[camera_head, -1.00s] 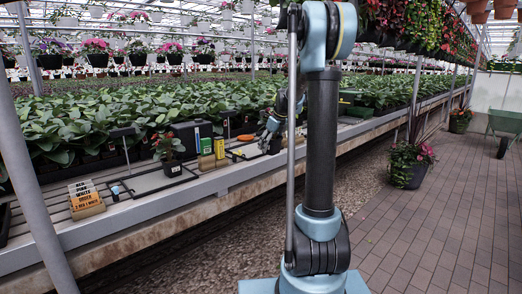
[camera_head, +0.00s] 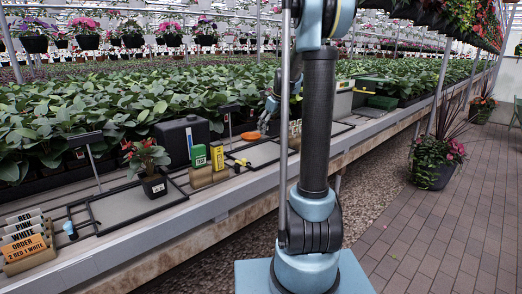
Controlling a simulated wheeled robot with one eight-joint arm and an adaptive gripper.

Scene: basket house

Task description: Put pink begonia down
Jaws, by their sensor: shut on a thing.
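My gripper (camera_head: 264,126) is low over the bench, by the far right part of the grey framed mat (camera_head: 262,153), partly behind my arm column. Its fingers are small and dark in the head view. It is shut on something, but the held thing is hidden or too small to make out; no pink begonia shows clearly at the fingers. A potted plant with reddish flowers and green leaves, in a black pot (camera_head: 154,187), stands upright on the left framed mat (camera_head: 118,206), well left of my gripper.
Green and yellow boxes (camera_head: 217,156), a black box (camera_head: 181,139) and an orange item (camera_head: 250,136) are between the plant and my gripper. Leafy plants fill the bench behind. The brick path (camera_head: 420,235) is at right.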

